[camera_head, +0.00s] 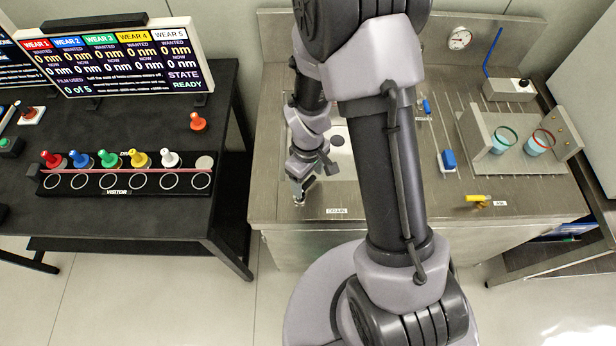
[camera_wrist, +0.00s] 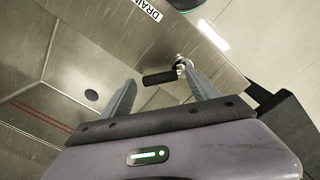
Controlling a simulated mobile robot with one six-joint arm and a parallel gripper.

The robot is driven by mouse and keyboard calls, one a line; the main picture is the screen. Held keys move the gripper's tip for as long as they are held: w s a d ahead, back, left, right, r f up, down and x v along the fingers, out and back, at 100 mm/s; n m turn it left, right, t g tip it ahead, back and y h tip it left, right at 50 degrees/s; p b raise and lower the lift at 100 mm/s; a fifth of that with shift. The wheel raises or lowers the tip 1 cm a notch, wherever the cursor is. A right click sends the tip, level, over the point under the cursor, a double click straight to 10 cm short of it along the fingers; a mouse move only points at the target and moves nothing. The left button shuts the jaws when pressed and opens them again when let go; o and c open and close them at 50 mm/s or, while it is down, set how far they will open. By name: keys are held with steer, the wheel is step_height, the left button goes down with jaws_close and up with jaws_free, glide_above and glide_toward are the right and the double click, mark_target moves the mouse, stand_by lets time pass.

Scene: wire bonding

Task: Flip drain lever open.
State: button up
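The drain lever (camera_wrist: 158,78) has a black grip and a metal pivot at its right end in the wrist view. It lies crosswise near the bench's front edge, close to the DRAIN label (camera_wrist: 147,9). My gripper (camera_wrist: 160,76) is open, one finger on each side of the lever in the picture. The lever's grip appears apart from the left finger; its pivot end overlaps the right fingertip in view, and contact cannot be told. In the head view my gripper (camera_head: 301,192) points down at the front edge, left of the DRAIN label (camera_head: 337,211), largely hiding the lever.
The steel bench (camera_head: 400,207) has a sink basin with a round dark drain hole (camera_wrist: 91,95). A yellow-handled valve (camera_head: 478,198) sits at the front right. A black table (camera_head: 110,225) with colored pegs stands left.

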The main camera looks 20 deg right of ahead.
steer(key=c, duration=1.3)
steer(key=shift+w+a+n, duration=0.2)
steer(key=shift+w+n, duration=0.05)
steer(key=shift+n, duration=0.75)
steer(key=o, duration=1.3)
steer(key=shift+o, duration=0.2)
step_height(320, 180, up, 18)
steer(key=p, duration=0.5)
steer(key=shift+f, duration=0.25)
